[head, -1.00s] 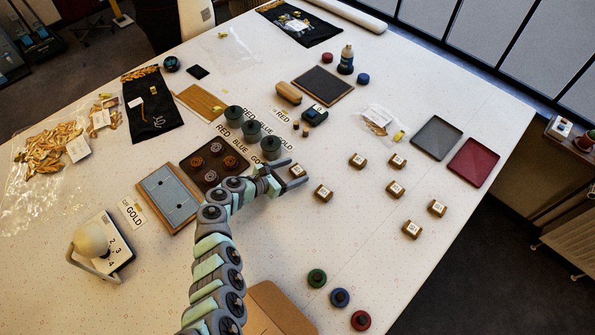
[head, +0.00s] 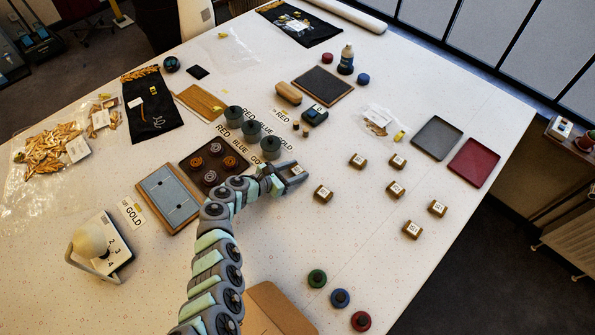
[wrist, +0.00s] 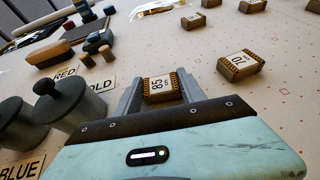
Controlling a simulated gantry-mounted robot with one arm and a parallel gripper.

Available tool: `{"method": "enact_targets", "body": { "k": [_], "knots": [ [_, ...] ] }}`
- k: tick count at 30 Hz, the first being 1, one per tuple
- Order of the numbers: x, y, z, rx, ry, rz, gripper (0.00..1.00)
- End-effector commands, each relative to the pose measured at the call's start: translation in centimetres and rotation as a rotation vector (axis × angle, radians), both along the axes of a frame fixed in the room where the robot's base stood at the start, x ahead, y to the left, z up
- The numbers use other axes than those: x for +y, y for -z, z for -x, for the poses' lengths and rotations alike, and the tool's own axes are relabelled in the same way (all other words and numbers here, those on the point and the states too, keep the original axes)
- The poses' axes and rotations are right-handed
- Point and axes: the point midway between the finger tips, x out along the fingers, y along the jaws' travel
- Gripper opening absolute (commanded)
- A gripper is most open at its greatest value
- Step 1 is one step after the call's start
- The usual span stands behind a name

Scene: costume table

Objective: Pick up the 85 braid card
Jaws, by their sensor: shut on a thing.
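The 85 braid card (wrist: 160,87) is a small brown block with a white label, and it sits between the fingers of my gripper (wrist: 163,92) in the wrist view. My gripper is shut on it. In the head view my gripper (head: 293,172) is around the card (head: 295,170), at table height, just right of the grey lidded pots. I cannot tell whether the card touches the table.
A card labelled 70 (wrist: 238,65) lies to the right, and several more cards (head: 396,188) are spread beyond. Grey pots (head: 252,131) stand close on the left. Red, blue and green knobs (head: 340,297) sit at the front. The table between cards and knobs is clear.

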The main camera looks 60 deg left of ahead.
Motion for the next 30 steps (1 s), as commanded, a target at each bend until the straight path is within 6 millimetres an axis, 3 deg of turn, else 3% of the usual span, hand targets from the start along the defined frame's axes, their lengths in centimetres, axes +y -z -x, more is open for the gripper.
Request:
{"method": "enact_targets", "body": {
  "k": [8,20,25,30],
  "knots": [
    [0.0,0.0,0.0,0.0,0.0,0.0,0.08],
    [0.0,-0.7,-0.1,-0.002,0.001,-0.002,0.08],
    [0.0,-2.6,-0.1,-0.002,0.002,-0.003,0.08],
    [-0.1,-6.1,-0.1,-0.002,0.001,-0.005,0.08]
  ]
}}
